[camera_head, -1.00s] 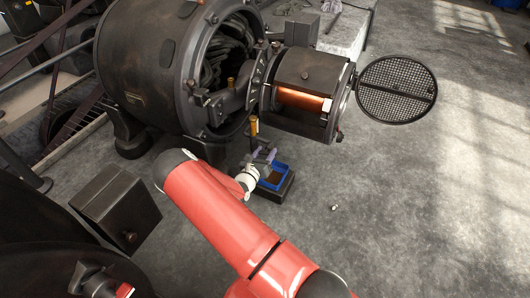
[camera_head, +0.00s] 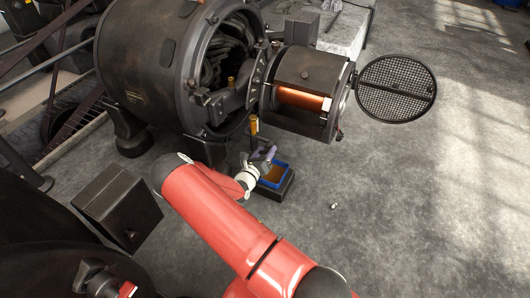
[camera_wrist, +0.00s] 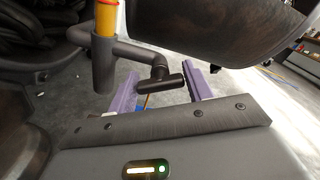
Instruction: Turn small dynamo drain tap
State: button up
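The drain tap (camera_wrist: 168,88) is a dark T-shaped handle at the end of a short bent pipe, seen in the wrist view. The pipe joins a vertical dark tube (camera_wrist: 104,65) with a yellow and orange section (camera_wrist: 105,16) above. My gripper (camera_wrist: 162,88) is open, with one purple finger on each side of the tap handle. I cannot tell whether either finger touches it. In the head view my gripper (camera_head: 264,160) is beside the dynamo (camera_head: 312,75), below its coil housing, and the tap itself is not clear there.
A blue tray with brown contents (camera_head: 286,168) stands on a dark block just under my gripper. A round mesh cover (camera_head: 397,90) stands open at the right. A dark box (camera_head: 115,208) is at the left. The grey floor at the right is mostly clear.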

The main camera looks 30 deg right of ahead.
jog(key=o, duration=0.3)
jog(key=shift+o, duration=0.2)
jog(key=shift+a, duration=0.1)
jog(key=v, duration=0.7)
jog(key=shift+s+a, duration=0.25)
